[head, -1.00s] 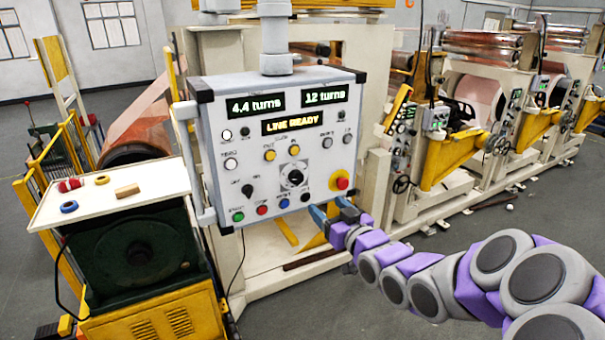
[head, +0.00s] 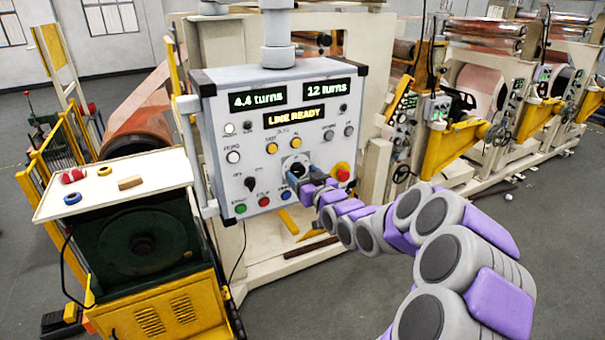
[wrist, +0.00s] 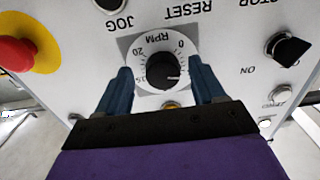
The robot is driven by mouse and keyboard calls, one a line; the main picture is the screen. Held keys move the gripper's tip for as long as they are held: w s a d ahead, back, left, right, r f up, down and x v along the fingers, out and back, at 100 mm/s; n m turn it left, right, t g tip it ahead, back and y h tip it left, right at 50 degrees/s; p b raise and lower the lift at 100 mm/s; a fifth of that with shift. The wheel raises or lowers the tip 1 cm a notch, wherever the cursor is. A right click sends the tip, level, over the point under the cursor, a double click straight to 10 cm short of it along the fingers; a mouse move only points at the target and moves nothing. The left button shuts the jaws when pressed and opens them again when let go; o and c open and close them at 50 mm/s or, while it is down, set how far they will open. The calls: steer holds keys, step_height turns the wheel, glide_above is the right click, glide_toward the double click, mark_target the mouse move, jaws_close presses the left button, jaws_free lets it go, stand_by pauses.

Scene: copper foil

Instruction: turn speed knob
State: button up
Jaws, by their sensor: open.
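The speed knob (wrist: 163,71) is a black round knob on a white dial marked RPM, with numbers around it. In the head view the knob (head: 297,170) sits low in the middle of the grey control panel (head: 225,110). My gripper (wrist: 160,82) is open, with one blue finger on each side of the knob in the wrist view. I cannot tell whether the fingers touch it. In the head view my gripper (head: 297,180) is at the panel face and partly hides the dial.
A red emergency button (wrist: 16,54) on yellow and a black selector switch (wrist: 288,49) flank the dial. Green (head: 240,208), red and blue buttons line the panel's bottom. Displays above read 4.4 turns, 12 turns and LINE READY. A side table (head: 120,205) stands left.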

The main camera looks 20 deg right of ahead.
steer(key=shift+w+a, duration=0.1)
steer(key=shift+w, duration=0.15)
steer(key=shift+c, duration=0.3)
steer(key=c, duration=1)
steer(key=shift+r+m, duration=0.1)
steer(key=shift+m, duration=0.8)
steer(key=o, duration=1.1)
steer(key=shift+c, duration=0.2)
steer(key=shift+s, duration=0.15)
